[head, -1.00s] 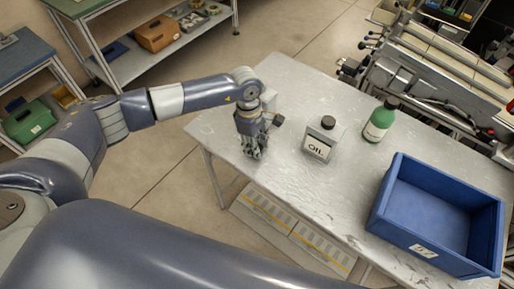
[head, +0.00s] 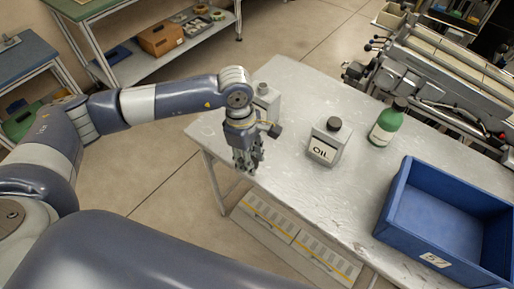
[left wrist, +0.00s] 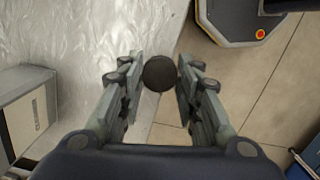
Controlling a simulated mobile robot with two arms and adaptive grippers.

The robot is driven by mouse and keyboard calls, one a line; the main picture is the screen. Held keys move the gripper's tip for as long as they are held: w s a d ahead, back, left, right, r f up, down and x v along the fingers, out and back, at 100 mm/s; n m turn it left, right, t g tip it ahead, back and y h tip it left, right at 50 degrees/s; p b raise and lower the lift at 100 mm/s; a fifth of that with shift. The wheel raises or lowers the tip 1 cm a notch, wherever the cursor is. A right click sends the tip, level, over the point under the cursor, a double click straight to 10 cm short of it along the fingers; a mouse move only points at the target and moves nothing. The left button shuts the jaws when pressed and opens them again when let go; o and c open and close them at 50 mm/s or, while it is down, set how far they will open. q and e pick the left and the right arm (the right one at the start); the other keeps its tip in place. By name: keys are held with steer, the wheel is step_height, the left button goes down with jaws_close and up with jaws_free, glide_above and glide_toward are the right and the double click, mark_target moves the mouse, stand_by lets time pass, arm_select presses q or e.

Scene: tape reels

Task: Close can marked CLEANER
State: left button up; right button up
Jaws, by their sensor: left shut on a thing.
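The can marked CLEANER (head: 267,101) is a grey can standing at the table's far left, partly hidden behind my left gripper. In the left wrist view the can (left wrist: 28,120) is at the left edge with its label sideways; its opening is not in view. My left gripper (head: 247,166) is beside the can, over the table's near left edge. In the left wrist view it is shut on a round black cap (left wrist: 160,73), held between the fingertips and apart from the can. My right gripper is not in view.
On the table (head: 285,185) stand a capped can marked OIL (head: 327,143), a green bottle (head: 388,123) with a dark cap and a blue crate (head: 393,205) at the right. A machine (head: 440,80) stands behind the table. The table's front middle is clear.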

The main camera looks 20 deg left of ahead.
arm_select(q)
steer(key=s+b, duration=0.2)
steer(key=s, duration=0.5)
steer(key=shift+s+r, duration=0.3)
steer(key=shift+s, duration=0.05)
steer(key=shift+s+r, duration=0.15)
steer(key=shift+s, duration=0.55)
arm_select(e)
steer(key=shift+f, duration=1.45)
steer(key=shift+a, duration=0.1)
arm_select(q)
steer(key=a+f+m, duration=0.1)
steer(key=f+m, duration=0.1)
steer(key=m, duration=0.3)
steer(key=s+a+f+m+y, duration=0.1)
steer(key=f+m, duration=0.2)
steer(key=m, duration=0.2)
steer(key=s+a+f+m+g, duration=0.1)
steer(key=f+m, duration=0.1)
steer(key=m, duration=0.4)
steer(key=shift+a+f, duration=0.35)
steer(key=shift+a, duration=0.05)
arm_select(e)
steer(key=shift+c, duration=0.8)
arm_select(q)
steer(key=shift+w+a, duration=0.1)
steer(key=shift+a, duration=0.05)
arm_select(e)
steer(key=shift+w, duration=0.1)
